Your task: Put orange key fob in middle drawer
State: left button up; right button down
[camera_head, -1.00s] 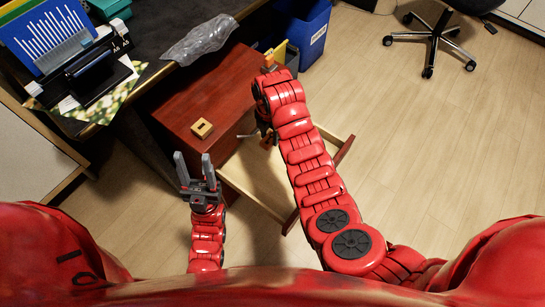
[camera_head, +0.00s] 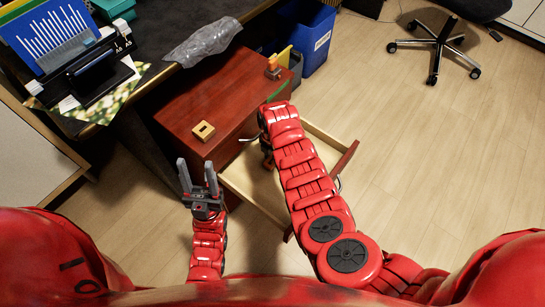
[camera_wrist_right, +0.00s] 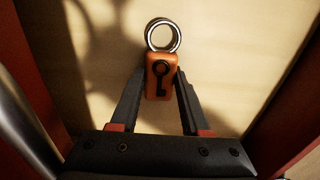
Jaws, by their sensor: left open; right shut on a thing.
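The orange key fob (camera_wrist_right: 161,75), with a dark key symbol and a metal ring (camera_wrist_right: 163,35), is between the fingertips of my right gripper (camera_wrist_right: 160,88), which is shut on it. Pale wood of the open drawer's inside (camera_wrist_right: 225,30) lies behind it, with reddish walls at both sides. In the head view the open drawer (camera_head: 240,181) is pulled out below the red-brown cabinet top. My right gripper (camera_head: 268,158) is over it, mostly hidden by my arm, and the fob cannot be made out there. My left gripper (camera_head: 200,180) is open and empty, left of the drawer.
A dark desk with a hole punch and crumpled plastic (camera_head: 203,43) is behind.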

aim_at(272, 159)
jog(key=shift+f, duration=0.15)
jog(key=c, duration=0.7)
grip_release()
jog(key=shift+o, duration=0.2)
jog(key=shift+r, duration=0.3)
notch_tip(272, 159, up, 12)
jog(key=p, duration=0.2)
jog(key=shift+f, duration=0.15)
